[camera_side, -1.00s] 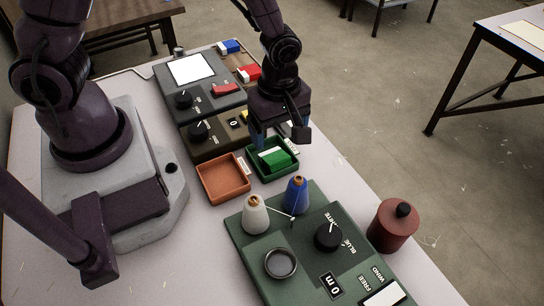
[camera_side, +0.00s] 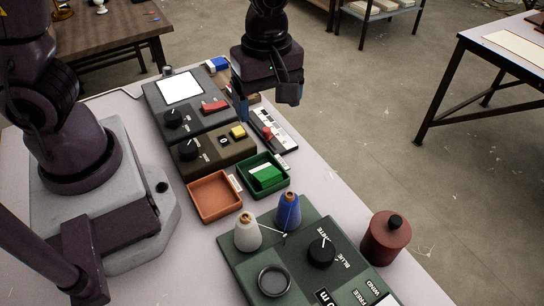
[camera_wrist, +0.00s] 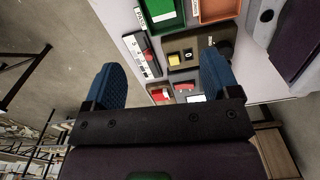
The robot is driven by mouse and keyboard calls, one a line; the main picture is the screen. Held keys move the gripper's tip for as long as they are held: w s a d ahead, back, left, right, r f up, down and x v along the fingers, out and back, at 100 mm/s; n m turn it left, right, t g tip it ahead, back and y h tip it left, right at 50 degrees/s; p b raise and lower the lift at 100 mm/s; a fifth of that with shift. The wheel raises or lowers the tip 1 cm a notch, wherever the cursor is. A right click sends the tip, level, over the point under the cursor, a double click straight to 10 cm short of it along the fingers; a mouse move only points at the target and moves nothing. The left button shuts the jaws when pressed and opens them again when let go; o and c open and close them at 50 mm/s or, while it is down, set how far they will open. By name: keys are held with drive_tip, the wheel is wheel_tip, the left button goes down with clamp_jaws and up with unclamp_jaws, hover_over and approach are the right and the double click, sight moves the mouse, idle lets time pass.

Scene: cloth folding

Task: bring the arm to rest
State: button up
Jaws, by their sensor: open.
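My gripper (camera_side: 266,101) is open and empty. It hangs above the far right edge of the table, over the strip with a red slider (camera_side: 266,131) and beside the dark control boxes. In the wrist view its two blue fingers (camera_wrist: 162,72) stand wide apart with nothing between them. A green block with a white part (camera_side: 265,177) lies in the green tray (camera_side: 244,184), nearer the camera than my gripper and apart from it.
An empty orange tray (camera_side: 214,196) sits left of the green tray. The green winding box (camera_side: 250,270) carries a white cone (camera_side: 247,235) and a blue cone (camera_side: 288,212). A red lidded pot (camera_side: 386,240) stands at its right. Grey and brown control boxes (camera_side: 205,152) lie below my gripper's left.

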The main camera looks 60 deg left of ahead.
drive_tip(key=s+a+r+m+t, duration=0.2)
drive_tip(key=s+a+r+m, duration=0.2)
drive_tip(key=r+m, duration=0.3)
drive_tip(key=s+a+r+m+t, duration=0.3)
drive_tip(key=s+r+m, duration=0.3)
drive_tip(key=m, duration=0.4)
drive_tip(key=shift+s+a+r+t, duration=0.2)
drive_tip(key=shift+a+r+t, duration=0.15)
drive_tip(key=shift+r, duration=0.35)
